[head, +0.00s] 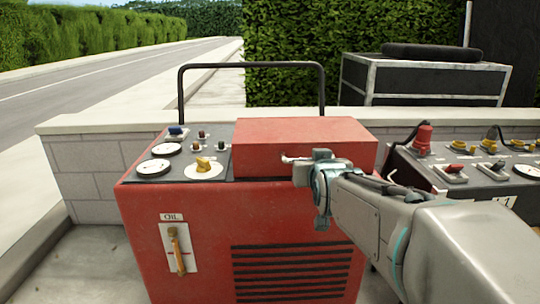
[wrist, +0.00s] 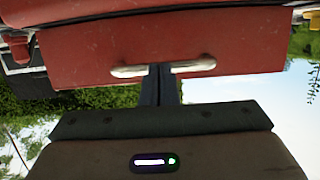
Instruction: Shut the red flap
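The red flap (head: 305,135) is a box-shaped cover on the right part of the red machine's top. It lies low over the panel, and I cannot tell whether it is fully down. A pale bar handle (head: 290,158) is on its front face. The wrist view, which is upside down, shows the flap's front face (wrist: 100,45) and the handle (wrist: 195,66) on both sides of my fingers. My gripper (wrist: 160,70) has its fingers together at the handle's middle. They cover that part, and I cannot tell whether they hook it or only touch it.
The red machine (head: 190,215) has dials and switches at its left and a dark hoop rail (head: 250,65) behind. A second control panel (head: 475,165) stands at the right. A low block wall (head: 85,160) runs behind, with a dark metal-framed box (head: 425,80) beyond.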

